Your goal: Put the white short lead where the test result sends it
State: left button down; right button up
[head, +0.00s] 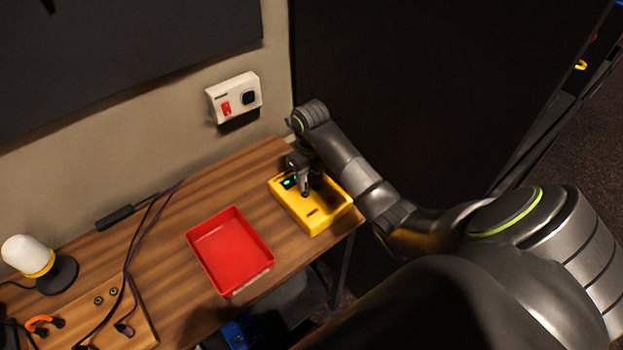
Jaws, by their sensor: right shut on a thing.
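My right gripper (304,190) points down over the yellow tester box (323,218) at the right end of the wooden desk. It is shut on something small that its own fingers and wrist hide. I cannot make out the white short lead anywhere in this view. A green light (288,183) glows on the left part of the tester's top, beside the gripper. A red tray (247,286) stands to the left of the tester and looks empty. My left gripper is not in view.
A wooden board (140,310) with dark leads and an orange one (42,322) lies at lower left. A white lamp (28,256) stands behind it. A white box (233,97) hangs on the wall. A blue thing (237,334) shows below the desk's front edge.

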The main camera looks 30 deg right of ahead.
jog(key=shift+r+p, duration=1.2)
jog(key=shift+r, duration=0.65)
